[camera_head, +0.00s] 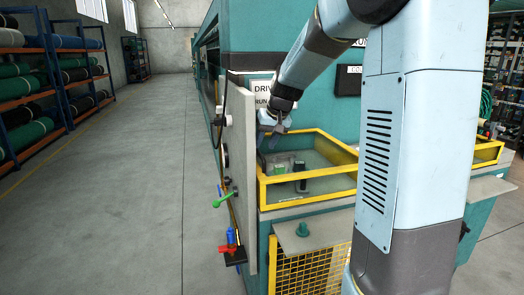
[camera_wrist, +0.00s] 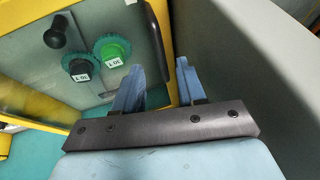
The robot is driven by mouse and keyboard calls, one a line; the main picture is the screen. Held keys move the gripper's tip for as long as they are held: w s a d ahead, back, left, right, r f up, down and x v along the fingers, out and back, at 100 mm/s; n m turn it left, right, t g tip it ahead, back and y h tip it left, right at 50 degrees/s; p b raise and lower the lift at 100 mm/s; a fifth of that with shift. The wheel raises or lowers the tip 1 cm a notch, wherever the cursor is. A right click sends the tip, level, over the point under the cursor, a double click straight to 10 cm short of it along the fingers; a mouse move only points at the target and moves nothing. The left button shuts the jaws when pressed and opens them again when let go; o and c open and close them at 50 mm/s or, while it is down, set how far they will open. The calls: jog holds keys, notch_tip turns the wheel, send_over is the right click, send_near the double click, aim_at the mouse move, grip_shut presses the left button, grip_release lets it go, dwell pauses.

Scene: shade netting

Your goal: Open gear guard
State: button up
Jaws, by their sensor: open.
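A yellow-framed guard (camera_head: 310,174) with see-through panels sits on the teal machine; I take it as the gear guard. It also shows in the wrist view (camera_wrist: 173,72), with a dark bar handle (camera_wrist: 154,38) near its right edge. My gripper (camera_head: 272,124) is above the guard's far left side, next to a grey upright panel. In the wrist view, the fingers of my gripper (camera_wrist: 160,78) are apart with nothing between them. They are close to the lower end of the handle; I cannot tell whether they touch it.
The grey upright panel (camera_head: 241,175) stands close to my gripper, also at right in the wrist view (camera_wrist: 255,80). The aisle (camera_head: 140,190) is clear.

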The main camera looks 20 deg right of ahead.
jog(key=shift+x, duration=2)
grip_shut()
